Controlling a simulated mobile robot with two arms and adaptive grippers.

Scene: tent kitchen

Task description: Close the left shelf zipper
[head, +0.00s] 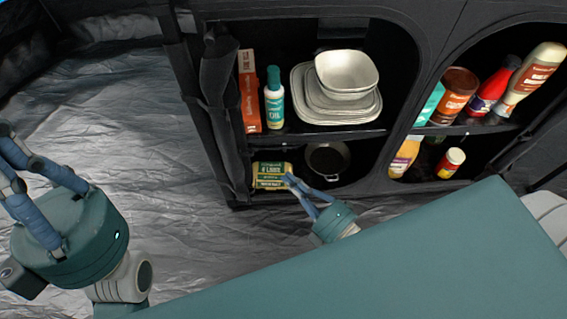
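The left shelf compartment (285,40) of the dark fabric cabinet is open. Its front cover hangs gathered in a dark roll (216,85) along the left side of the opening. I cannot make out the zipper pull. My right gripper (289,179) is low in front of the left compartment, its fingertips close together by the green and yellow can. It looks shut, and nothing shows between the tips. My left gripper (8,160) is at the left edge of the view, away from the cabinet, with its fingers apart and empty.
The left compartment holds an orange box (249,92), an oil bottle (273,98), stacked dishes (347,75), a can (268,176) and a pan (327,160). The right compartment holds several bottles and jars (458,95). Grey floor sheet (120,130) lies clear on the left.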

